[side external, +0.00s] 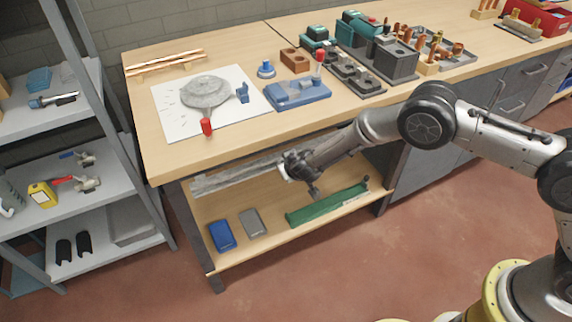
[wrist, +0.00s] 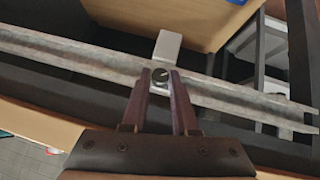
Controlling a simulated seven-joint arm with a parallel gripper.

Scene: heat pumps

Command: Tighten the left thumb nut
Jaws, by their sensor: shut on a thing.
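A long grey metal rail (side external: 230,178) runs below the front edge of the bench top. It crosses the wrist view (wrist: 70,52) from left to right, with a pale block or tab (wrist: 168,45) at its middle. My gripper (wrist: 160,80) is shut on this nut, with one finger on each side. In the side view my gripper (side external: 291,168) reaches under the bench edge to the rail, and it hides the nut. I cannot make out a second thumb nut.
The wooden bench top (side external: 200,150) is close above my gripper. A lower shelf (side external: 270,225) holds a blue case (side external: 222,236), a grey case (side external: 253,222) and a green long tool (side external: 325,205). A shelf rack (side external: 75,120) stands at the left. The floor in front is clear.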

